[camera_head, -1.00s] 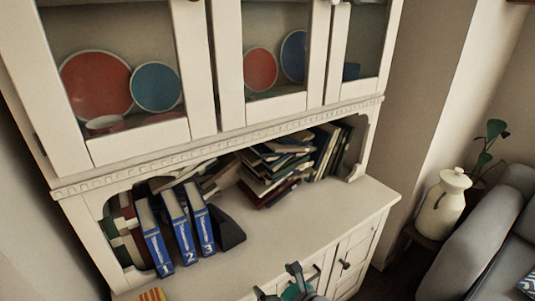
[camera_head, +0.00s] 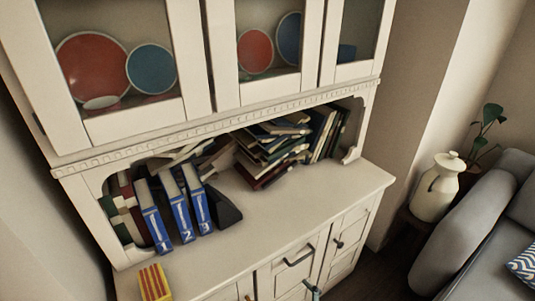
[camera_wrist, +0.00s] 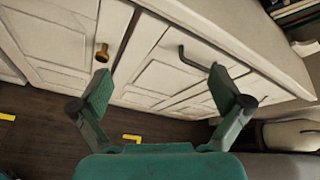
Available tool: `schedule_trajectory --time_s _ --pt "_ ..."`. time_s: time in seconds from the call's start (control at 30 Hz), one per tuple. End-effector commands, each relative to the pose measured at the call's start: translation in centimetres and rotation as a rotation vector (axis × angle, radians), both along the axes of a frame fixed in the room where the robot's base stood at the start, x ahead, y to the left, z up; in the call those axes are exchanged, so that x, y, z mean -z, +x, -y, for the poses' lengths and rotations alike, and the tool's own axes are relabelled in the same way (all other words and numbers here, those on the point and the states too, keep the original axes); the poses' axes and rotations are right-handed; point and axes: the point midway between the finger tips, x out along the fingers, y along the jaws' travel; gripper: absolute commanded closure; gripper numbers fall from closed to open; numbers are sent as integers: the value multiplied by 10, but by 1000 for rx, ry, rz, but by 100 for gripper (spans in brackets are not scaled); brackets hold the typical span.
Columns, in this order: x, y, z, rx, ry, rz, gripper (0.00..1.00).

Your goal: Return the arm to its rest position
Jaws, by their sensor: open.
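My gripper (camera_wrist: 162,92) is open and empty in the wrist view. Its two green fingers are spread wide in front of the white cabinet's lower doors and drawers, and nothing is between them. In the head view only a small part of it (camera_head: 313,291) shows at the bottom edge, in front of the cabinet's lower front. The rest of my arm is out of sight there.
The white cabinet (camera_head: 290,215) has a counter holding blue numbered binders (camera_head: 181,207), a book pile (camera_head: 268,152) and a yellow-red striped item (camera_head: 154,283). A bar handle (camera_wrist: 195,62) and knob (camera_wrist: 102,53) protrude nearby. A white jug (camera_head: 436,188) and grey sofa (camera_head: 465,235) stand right.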

Motion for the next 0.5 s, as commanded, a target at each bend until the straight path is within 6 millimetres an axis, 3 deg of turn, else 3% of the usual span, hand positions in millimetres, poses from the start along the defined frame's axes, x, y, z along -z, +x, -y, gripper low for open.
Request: schedule_trajectory --time_s 0.2,0.5 --pt "26 -71 36 -39 -372 143 0" --pt "28 -168 77 -147 -943 314 0"
